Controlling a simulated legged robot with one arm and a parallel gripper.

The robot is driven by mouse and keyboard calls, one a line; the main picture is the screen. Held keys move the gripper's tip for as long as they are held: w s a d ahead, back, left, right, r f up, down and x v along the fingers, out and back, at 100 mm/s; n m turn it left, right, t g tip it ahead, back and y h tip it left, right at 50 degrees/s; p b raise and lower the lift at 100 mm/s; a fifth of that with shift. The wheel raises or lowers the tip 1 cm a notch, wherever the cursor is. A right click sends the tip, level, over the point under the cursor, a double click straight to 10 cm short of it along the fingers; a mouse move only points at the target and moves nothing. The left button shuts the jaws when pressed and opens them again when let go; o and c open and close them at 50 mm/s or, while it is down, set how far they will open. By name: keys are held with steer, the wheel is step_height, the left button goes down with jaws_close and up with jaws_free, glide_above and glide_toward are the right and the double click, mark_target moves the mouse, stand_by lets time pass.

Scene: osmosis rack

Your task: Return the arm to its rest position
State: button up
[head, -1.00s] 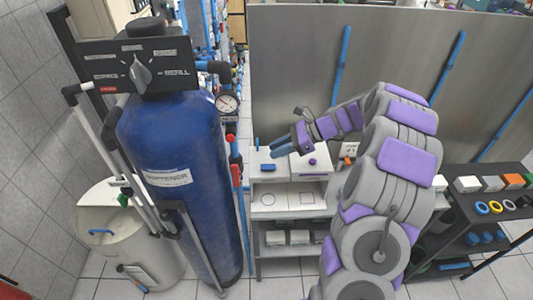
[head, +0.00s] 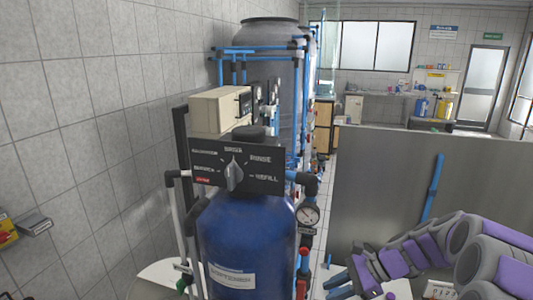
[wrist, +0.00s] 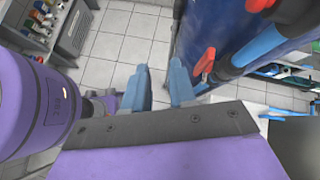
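My arm shows at the lower right of the head view, with its purple and grey links folded. My gripper (head: 334,284) has blue fingers and points left, low in the head view near the blue softener tank (head: 245,235). In the wrist view, the two blue fingers of my gripper (wrist: 162,85) stand apart with floor tiles visible between them. It is open and holds nothing that I can see. The white bench surface under the gripper is partly hidden by the arm.
A black control panel with a dial (head: 236,170) tops the tank, with a pressure gauge (head: 307,215) beside it. A grey partition (head: 390,180) stands behind the arm. In the wrist view, pipes with a red valve handle (wrist: 204,62) are close to the right finger.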

steer(key=s+a+f+n+g+h+b, duration=0.15)
steer(key=s+a+n, duration=0.25)
steer(key=s, duration=0.4)
steer(key=s+a+n+g+h+b, duration=0.25)
steer(key=s+a+n, duration=0.25)
steer(key=s, duration=0.3)
steer(key=s+d+f+n+h+b, duration=0.1)
steer(key=s+f+n+h, duration=0.1)
steer(key=s, duration=0.3)
steer(key=s+d+f+n+h+b, duration=0.1)
steer(key=s+d+n+h+b, duration=0.1)
steer(key=s, duration=0.4)
steer(key=s+d+f+n+t+h+b, duration=0.1)
steer(key=s+f+n+h, duration=0.1)
steer(key=s+n, duration=0.2)
steer(key=shift+s+d+f+b, duration=0.15)
steer(key=shift+s+f+b, duration=0.15)
steer(key=shift+s, duration=0.6)
